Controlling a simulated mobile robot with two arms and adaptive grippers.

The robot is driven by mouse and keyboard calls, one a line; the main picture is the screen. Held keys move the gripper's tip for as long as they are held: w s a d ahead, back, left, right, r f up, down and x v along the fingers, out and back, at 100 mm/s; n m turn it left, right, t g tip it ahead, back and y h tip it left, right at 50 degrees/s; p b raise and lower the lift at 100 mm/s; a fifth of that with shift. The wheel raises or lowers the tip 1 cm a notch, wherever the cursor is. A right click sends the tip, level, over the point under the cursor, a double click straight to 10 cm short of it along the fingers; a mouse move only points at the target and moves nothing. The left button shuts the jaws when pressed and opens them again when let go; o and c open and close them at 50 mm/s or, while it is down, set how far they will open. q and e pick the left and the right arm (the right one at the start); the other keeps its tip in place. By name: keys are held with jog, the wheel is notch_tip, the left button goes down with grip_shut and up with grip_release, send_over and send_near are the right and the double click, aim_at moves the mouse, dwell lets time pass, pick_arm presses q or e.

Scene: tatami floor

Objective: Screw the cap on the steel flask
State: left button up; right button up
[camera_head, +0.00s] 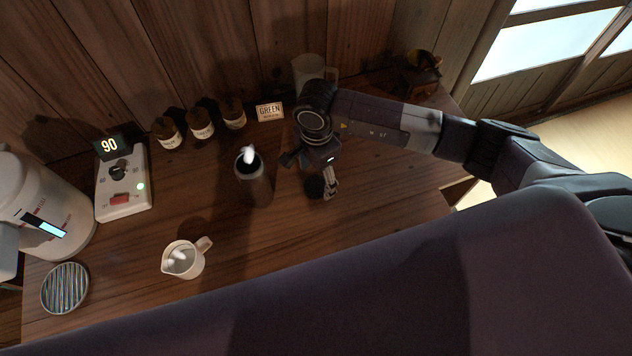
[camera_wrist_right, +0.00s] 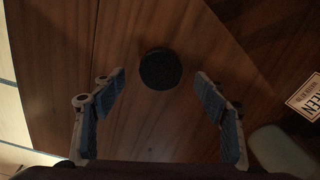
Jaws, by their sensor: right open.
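The steel flask (camera_head: 256,187) stands upright on the wooden counter, its dark mouth uncovered, with a white wisp or glint at the opening. A dark round cap (camera_head: 314,187) lies flat on the counter to the right of the flask. In the right wrist view the cap (camera_wrist_right: 160,69) shows as a black disc, beyond and between the fingertips. My right gripper (camera_head: 328,186) is over the cap, pointing down, its fingers (camera_wrist_right: 160,86) spread apart and empty. It appears apart from the cap. The flask does not show in the wrist view. My left gripper is not in view.
A white pitcher (camera_head: 182,261) stands in front of the flask. Several brown jars (camera_head: 201,124) and a GREEN sign (camera_head: 270,112) line the wall. A mug (camera_head: 309,68) stands behind my right wrist. A control box (camera_head: 123,186), white kettle (camera_head: 48,205) and striped coaster (camera_head: 65,287) are left.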

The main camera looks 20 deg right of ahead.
aim_at(316, 184)
notch_tip(316, 184, down, 2)
jog(key=shift+p, duration=0.3)
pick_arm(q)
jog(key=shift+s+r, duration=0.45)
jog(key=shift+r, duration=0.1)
pick_arm(e)
jog(key=shift+f, duration=0.35)
jog(key=c, duration=1)
jog(key=shift+r, duration=0.1)
jog(key=shift+c, duration=0.2)
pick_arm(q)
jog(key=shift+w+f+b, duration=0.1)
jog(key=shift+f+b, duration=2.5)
pick_arm(e)
notch_tip(316, 184, up, 20)
